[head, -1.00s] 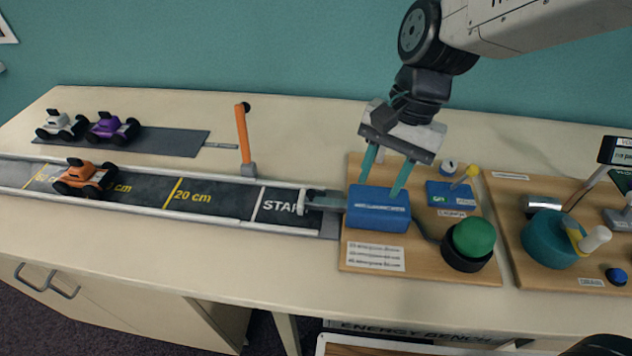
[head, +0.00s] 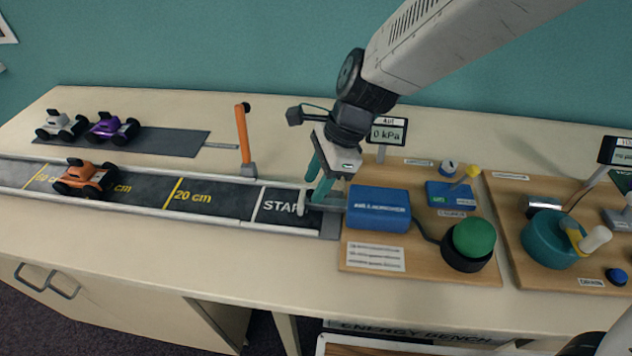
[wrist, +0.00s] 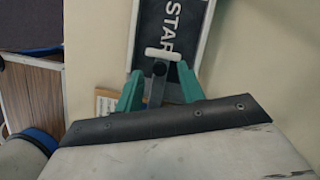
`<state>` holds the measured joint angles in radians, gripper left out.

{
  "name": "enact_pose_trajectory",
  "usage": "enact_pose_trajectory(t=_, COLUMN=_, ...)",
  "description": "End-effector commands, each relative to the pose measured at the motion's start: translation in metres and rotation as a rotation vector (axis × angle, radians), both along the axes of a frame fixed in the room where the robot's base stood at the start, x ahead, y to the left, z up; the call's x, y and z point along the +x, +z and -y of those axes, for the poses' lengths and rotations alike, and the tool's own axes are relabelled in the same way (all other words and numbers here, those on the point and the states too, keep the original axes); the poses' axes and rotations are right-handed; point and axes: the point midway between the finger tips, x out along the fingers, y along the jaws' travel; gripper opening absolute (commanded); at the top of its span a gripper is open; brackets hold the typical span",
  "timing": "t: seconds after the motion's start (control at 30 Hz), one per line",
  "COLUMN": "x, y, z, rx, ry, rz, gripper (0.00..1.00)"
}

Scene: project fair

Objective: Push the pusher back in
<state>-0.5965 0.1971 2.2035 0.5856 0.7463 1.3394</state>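The pusher (head: 302,203) is a white crossbar on a dark rod. It sticks out left from the blue air launcher (head: 378,210) over the START end of the track. In the wrist view the pusher's crossbar (wrist: 163,54) lies across the lane just beyond my fingertips. My gripper (head: 316,181) has teal fingers pointing down at the rod, between crossbar and launcher. In the wrist view my gripper (wrist: 160,70) is open, with a finger on each side of the rod. I cannot tell whether either finger touches it.
An orange car (head: 84,178) stands on the dark track (head: 225,199). An orange post (head: 243,140) rises behind the track. A display (head: 388,132) behind the launcher reads 0 kPa. A green dome button (head: 474,238) and a small blue box (head: 448,194) are right of the launcher.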

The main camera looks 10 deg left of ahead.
Motion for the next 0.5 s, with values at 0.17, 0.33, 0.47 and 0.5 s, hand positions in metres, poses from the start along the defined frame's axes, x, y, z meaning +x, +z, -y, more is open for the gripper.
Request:
enact_pose_trajectory(t=0.17, x=-0.0021, y=-0.0088, z=-0.0034, rx=-0.001, ry=0.001, rz=0.000, gripper=0.39)
enact_pose_trajectory(t=0.33, x=-0.0020, y=-0.0090, z=-0.0036, rx=-0.001, ry=0.001, rz=0.000, gripper=0.39)
enact_pose_trajectory(t=0.47, x=-0.0020, y=-0.0089, z=-0.0034, rx=-0.001, ry=0.001, rz=0.000, gripper=0.17)
enact_pose_trajectory(t=0.5, x=-0.0020, y=-0.0089, z=-0.0034, rx=-0.001, ry=0.001, rz=0.000, gripper=0.05)
